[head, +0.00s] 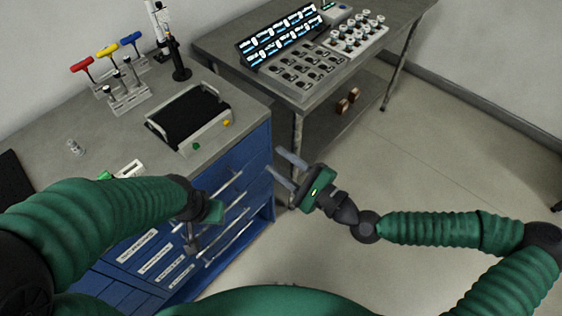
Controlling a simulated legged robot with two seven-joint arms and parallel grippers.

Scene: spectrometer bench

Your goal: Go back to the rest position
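My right gripper (287,169) is in front of the blue drawer cabinet, over the open floor. Its two grey fingers are spread apart with nothing between them. My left arm reaches in from the left over the cabinet's near edge. My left gripper (194,238) points down in front of the drawers and is mostly hidden behind its own wrist. I cannot see whether its fingers are apart. I see no object held by either gripper.
The blue cabinet (262,150) carries a black-topped device (188,118), a rack (124,98) with coloured T-handles and a small vial (75,147). A second table (215,45) holds a display panel and a tray of vials (356,36).

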